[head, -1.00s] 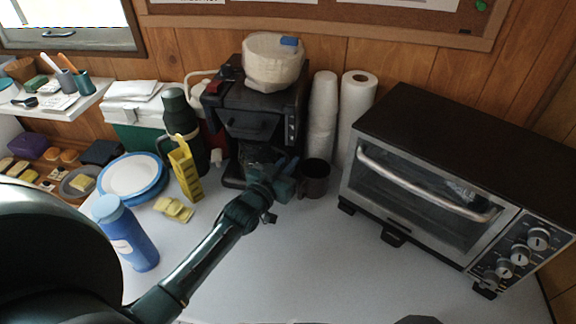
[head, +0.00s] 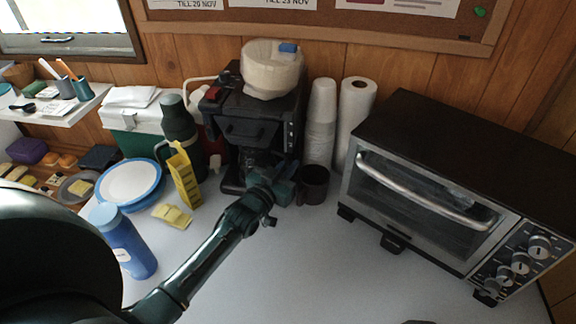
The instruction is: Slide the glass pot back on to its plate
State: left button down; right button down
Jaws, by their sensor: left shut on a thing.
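The black coffee maker (head: 262,115) stands at the back of the counter against the wood wall. My left gripper (head: 272,176) is at the front of its lower opening, with the fingers pointing in towards it. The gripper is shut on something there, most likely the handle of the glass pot. The pot (head: 257,158) is a dark, unclear shape under the brew head, mostly hidden by the gripper and the shadow. The plate under it is hidden, so I cannot tell how far the pot is over it.
A dark mug (head: 313,186) stands close to the right of my gripper, before stacked cups (head: 320,125) and a paper roll (head: 355,115). A toaster oven (head: 430,200) fills the right. A yellow sign (head: 184,175), flask (head: 181,130) and blue bottle (head: 122,240) stand left.

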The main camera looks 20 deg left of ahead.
pick_arm(q)
jog(key=shift+f, duration=0.15)
pick_arm(e)
jog(key=shift+f, duration=0.15)
pick_arm(q)
jog(key=c, duration=1.4)
grip_release()
jog(key=shift+c, duration=0.2)
jog(key=shift+o, duration=0.2)
jog(key=shift+f, duration=0.1)
jog(key=s+a, duration=0.1)
jog(key=s, duration=1.2)
jog(key=shift+a, duration=0.2)
pick_arm(e)
jog(key=shift+f, duration=0.15)
